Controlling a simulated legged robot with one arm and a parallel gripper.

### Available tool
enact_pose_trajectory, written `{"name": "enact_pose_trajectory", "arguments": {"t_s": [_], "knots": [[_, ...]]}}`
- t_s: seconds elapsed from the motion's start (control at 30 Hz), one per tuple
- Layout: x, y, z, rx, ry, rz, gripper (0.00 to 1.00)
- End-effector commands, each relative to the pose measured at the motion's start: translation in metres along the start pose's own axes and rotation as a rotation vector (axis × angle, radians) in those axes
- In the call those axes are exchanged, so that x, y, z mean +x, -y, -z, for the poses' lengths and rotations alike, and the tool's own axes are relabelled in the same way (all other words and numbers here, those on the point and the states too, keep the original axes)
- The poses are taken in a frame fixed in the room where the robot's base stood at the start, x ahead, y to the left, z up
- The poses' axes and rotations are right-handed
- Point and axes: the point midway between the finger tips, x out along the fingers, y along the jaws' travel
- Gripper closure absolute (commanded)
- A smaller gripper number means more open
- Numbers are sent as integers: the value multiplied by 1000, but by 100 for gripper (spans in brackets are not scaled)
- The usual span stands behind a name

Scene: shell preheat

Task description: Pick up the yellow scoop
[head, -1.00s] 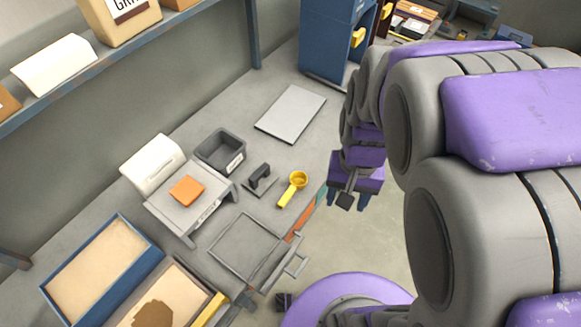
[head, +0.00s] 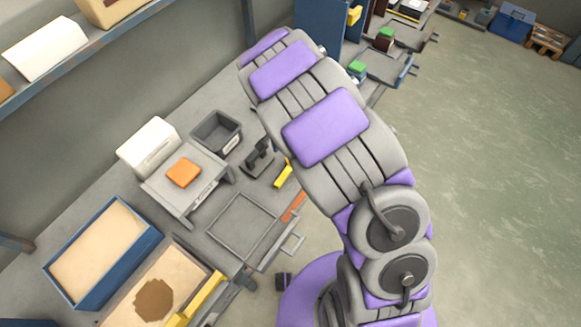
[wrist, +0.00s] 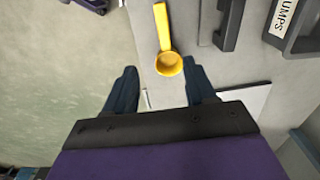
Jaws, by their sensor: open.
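The yellow scoop (head: 283,173) lies on the grey bench. In the head view only its handle shows, and my arm hides its bowl. In the wrist view the whole scoop (wrist: 164,42) shows, its handle pointing to the top and its round bowl toward my gripper. My gripper (wrist: 160,82) is open and empty, with its two dark fingers apart. The bowl appears between the fingertips in the picture, nearer the right finger; I cannot tell the height gap. My gripper is hidden behind my arm in the head view.
A black handled tool (head: 258,157) lies beside the scoop. A dark grey bin (head: 217,132) and a grey stand with an orange block (head: 183,172) are to the left. A wire-framed tray (head: 242,226) lies near the bench edge. The shelf (head: 75,62) runs above the back.

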Motion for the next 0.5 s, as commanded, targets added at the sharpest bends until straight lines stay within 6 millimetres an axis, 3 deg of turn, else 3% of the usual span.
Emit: {"name": "enact_pose_trajectory", "arguments": {"t_s": [0.17, 0.5], "knots": [[19, 5, -2, 0, -4, -4, 45], [85, 5, -2, -1, -4, -5, 45]]}}
